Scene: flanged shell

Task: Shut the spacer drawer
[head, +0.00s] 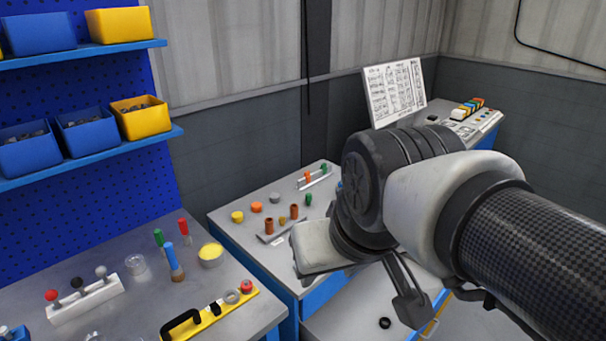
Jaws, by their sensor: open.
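The spacer drawer (345,318) is pulled out from the blue cabinet at the lower middle of the head view. Its grey inside shows, with a small black ring (385,323) lying in it. A yellow handle (431,328) shows at its right front end. My gripper (411,306) points down over the drawer, close to the handle side. Its dark finger parts show and it is open, with nothing seen held. I cannot tell whether it touches the drawer. My arm hides part of the drawer and the cabinet.
The grey cabinet top (232,216) holds several small coloured parts. A sign board (395,92) and a control panel (468,118) stand behind my arm. Bare floor shows at the lower right.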

